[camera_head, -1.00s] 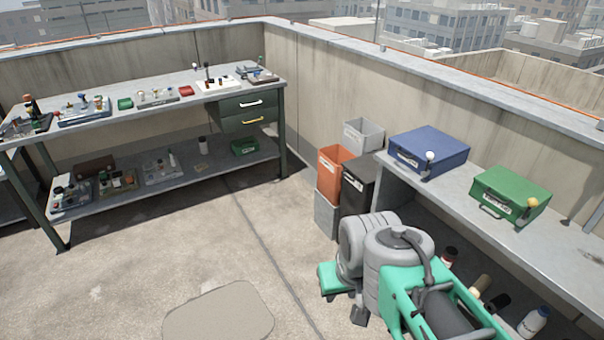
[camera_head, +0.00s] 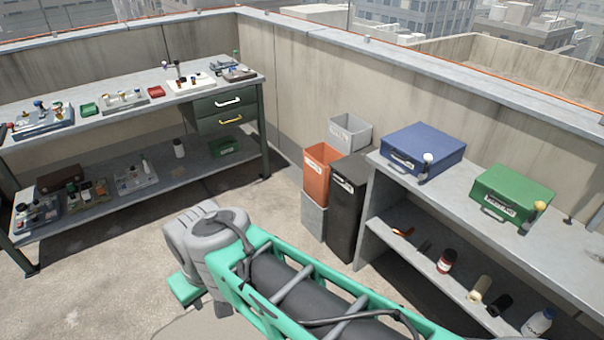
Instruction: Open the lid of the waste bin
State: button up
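The dark, tall bin (camera_head: 345,212) stands at the left end of the right-hand bench. Its flat black top (camera_head: 352,168) looks shut, and a pale label is on its upper front. It is the only bin of the group with a covered top, so I take it as the waste bin. My arm (camera_head: 290,285) crosses the lower middle, in front of and below the bin and apart from it in the picture. My gripper's fingers do not show; the grey joint and green link are all I see of the arm's far end.
An open orange bin (camera_head: 319,180) on a grey box (camera_head: 313,218) and an open grey bin (camera_head: 350,132) stand beside the dark bin. The right bench (camera_head: 462,200) holds a blue case (camera_head: 423,148) and a green case (camera_head: 512,194). Bare floor lies left, before the left bench (camera_head: 130,110).

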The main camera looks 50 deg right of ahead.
aim_at(354, 167)
jog(key=z, duration=0.35)
jog(key=i, duration=1)
jog(key=z, duration=0.65)
